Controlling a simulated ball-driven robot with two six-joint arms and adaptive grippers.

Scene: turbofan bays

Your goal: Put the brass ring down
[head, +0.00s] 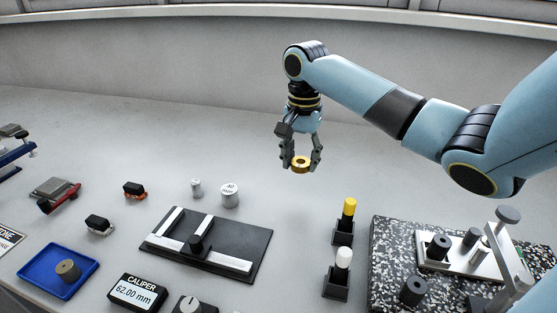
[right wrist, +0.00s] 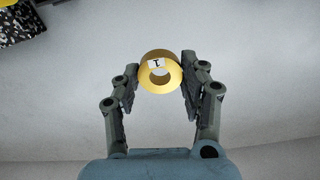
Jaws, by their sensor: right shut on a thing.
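The brass ring (head: 301,164) is a gold-coloured ring held between the fingers of my right gripper (head: 301,161). My left gripper is not in view.
A black plate with white strips (head: 208,243) lies left of centre. Two white cylinders (head: 229,194) stand behind it. Yellow-topped (head: 349,209) and white-topped (head: 343,258) pins stand in black holders. A speckled slab (head: 385,240) with fixtures is at right. A blue tray (head: 38,277) is at left.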

